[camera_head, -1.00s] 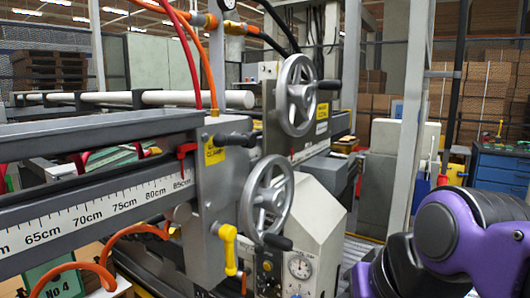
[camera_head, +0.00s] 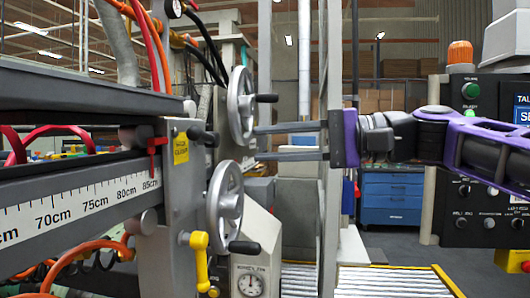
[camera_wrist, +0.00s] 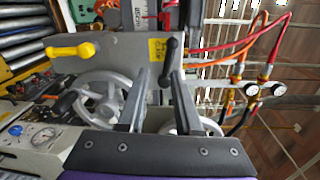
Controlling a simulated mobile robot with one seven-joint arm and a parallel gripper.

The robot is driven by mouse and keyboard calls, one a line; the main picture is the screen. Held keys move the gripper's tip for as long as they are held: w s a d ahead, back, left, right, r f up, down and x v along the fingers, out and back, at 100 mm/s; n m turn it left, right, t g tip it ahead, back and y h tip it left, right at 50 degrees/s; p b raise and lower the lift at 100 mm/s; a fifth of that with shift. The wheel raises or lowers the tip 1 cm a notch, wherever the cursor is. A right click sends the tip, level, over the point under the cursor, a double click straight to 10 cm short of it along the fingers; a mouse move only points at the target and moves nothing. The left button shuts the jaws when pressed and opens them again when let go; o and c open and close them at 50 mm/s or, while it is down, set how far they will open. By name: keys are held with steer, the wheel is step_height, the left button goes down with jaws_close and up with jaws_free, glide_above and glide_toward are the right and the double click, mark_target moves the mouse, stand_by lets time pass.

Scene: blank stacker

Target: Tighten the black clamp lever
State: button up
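The black clamp lever (camera_head: 203,135) sticks out from the grey plate at the end of the ruler beam, just above a yellow label (camera_head: 181,150). It also shows in the wrist view (camera_wrist: 167,62), just beyond the fingertips and lined up with the gap between them. My gripper (camera_head: 257,143) reaches in from the right with its two grey fingers parallel and apart. It is open and empty, also in the wrist view (camera_wrist: 159,82). In the head view its fingertips appear to the right of the lever. I cannot make out any contact.
Two grey handwheels stand close by, an upper one (camera_head: 241,105) and a lower one (camera_head: 225,205). A yellow lever (camera_head: 199,250) sits below on the same plate. A red clip (camera_head: 156,150) sits on the beam. A control box (camera_head: 490,190) stands at the right.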

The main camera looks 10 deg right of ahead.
mark_target(207, 136)
steer(key=shift+w+r+m+y, duration=0.3)
steer(key=shift+w+r+y, duration=0.1)
steer(key=shift+w+r, duration=0.15)
steer(key=shift+b+x, duration=0.6)
steer(key=shift+x, duration=4.3)
steer(key=shift+w+r+m+p, duration=0.15)
steer(key=shift+r+m+p, duration=0.35)
steer(key=shift+m, duration=0.2)
steer(key=shift+w+r+m+p, duration=0.1)
steer(key=shift+r+m+p, duration=0.35)
steer(key=shift+m+p, duration=0.65)
steer(key=w+d+r+m+p, duration=0.2)
steer(key=w+m+p, duration=0.45)
steer(key=m, duration=0.65)
steer(key=s+p+v, duration=0.1)
steer(key=s+v, duration=0.1)
steer(key=v, duration=0.7)
steer(key=shift+r+p, duration=0.15)
steer(key=shift+p, duration=0.25)
